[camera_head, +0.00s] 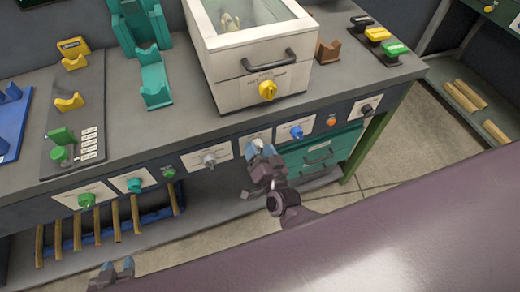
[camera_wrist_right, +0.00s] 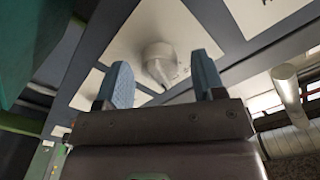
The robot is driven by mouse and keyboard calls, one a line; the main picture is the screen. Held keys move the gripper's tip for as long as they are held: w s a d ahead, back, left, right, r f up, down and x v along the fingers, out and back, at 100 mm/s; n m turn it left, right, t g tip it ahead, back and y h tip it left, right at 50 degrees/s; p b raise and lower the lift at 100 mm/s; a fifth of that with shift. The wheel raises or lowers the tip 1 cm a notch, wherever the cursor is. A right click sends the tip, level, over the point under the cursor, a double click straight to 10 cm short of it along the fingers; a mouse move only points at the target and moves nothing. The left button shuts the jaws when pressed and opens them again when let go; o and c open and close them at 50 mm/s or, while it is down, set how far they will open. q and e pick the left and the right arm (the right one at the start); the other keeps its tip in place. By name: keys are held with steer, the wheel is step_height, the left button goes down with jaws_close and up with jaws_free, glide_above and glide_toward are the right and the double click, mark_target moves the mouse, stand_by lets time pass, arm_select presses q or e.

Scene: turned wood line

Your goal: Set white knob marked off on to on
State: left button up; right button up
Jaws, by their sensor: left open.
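The white knob (camera_head: 258,143) sits on a pale plate on the bench's front panel, partly hidden by my right gripper in the head view. The knob also shows in the right wrist view (camera_wrist_right: 159,62), with a pointed end toward the gripper side. My right gripper (camera_head: 261,152) is open in front of it, its blue fingertips (camera_wrist_right: 160,85) on either side of the knob in the picture. I cannot tell whether they touch it. No marking is readable. My left gripper (camera_head: 117,268) is open and empty at the lower left, away from the panel.
A grey knob (camera_head: 209,160) and a blue knob (camera_head: 296,132) flank the white knob. Green knobs (camera_head: 86,200) are further left. A teal drawer (camera_head: 318,152) with a handle is just right and below. A white box with a yellow knob (camera_head: 267,90) stands above.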

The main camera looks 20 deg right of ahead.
steer(key=shift+s, duration=0.1)
steer(key=s, duration=1)
steer(key=shift+s+d, duration=0.2)
steer(key=shift+s, duration=0.1)
stand_by(0.3)
steer(key=s+d+f+n+g, duration=0.3)
steer(key=s+d+n+g, duration=0.4)
steer(key=d, duration=0.5)
steer(key=shift+s+d+n+h, duration=0.3)
steer(key=shift+s+n+h, duration=0.1)
steer(key=shift+o, duration=0.4)
